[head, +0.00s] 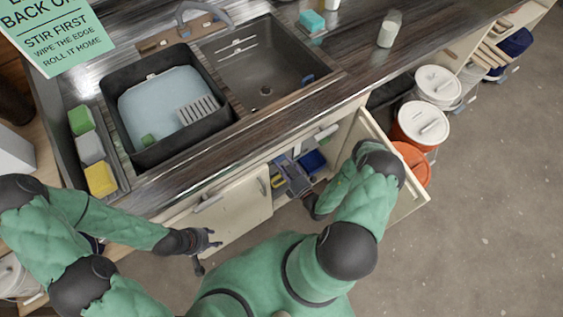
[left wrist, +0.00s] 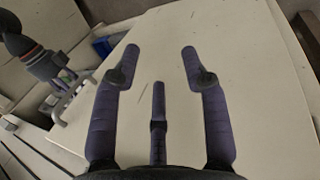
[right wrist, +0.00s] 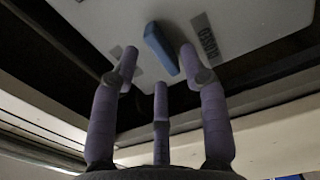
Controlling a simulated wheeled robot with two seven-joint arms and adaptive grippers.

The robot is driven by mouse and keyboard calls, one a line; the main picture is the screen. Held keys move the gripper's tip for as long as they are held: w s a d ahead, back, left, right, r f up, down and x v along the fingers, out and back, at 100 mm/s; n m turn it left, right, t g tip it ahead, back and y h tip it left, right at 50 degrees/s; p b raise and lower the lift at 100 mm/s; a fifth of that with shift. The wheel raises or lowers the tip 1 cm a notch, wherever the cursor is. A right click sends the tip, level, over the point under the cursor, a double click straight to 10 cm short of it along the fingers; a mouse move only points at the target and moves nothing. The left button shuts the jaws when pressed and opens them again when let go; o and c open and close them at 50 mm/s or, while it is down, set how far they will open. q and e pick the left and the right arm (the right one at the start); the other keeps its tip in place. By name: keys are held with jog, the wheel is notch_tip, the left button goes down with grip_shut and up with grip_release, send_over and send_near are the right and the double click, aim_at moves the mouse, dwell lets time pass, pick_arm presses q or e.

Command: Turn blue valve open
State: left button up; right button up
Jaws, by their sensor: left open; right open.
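In the right wrist view, the blue valve handle (right wrist: 160,48) is a short blue lever set at a slant on a grey panel (right wrist: 255,15) with dark labels. My right gripper (right wrist: 157,56) is open, its fingertips on either side of the handle; I cannot tell whether they touch it. In the head view, my right gripper (head: 312,206) is at the open cabinet under the counter, and I cannot make out the valve there. My left gripper (head: 208,242) is open and empty, in front of the pale cabinet door (head: 230,212); its fingers also show in the left wrist view (left wrist: 155,60).
An open cabinet door (head: 408,204) stands right of my right arm. A blue bin (head: 312,160) is inside the cabinet. Lidded buckets (head: 420,123) stand beyond the door. The counter holds a sink (head: 265,65) and a black basin (head: 165,150). The floor at right is clear.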

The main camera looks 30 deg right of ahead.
aim_at(281, 161)
jog(key=shift+w+a, duration=0.1)
jog(key=shift+w, duration=1.4)
grip_shut()
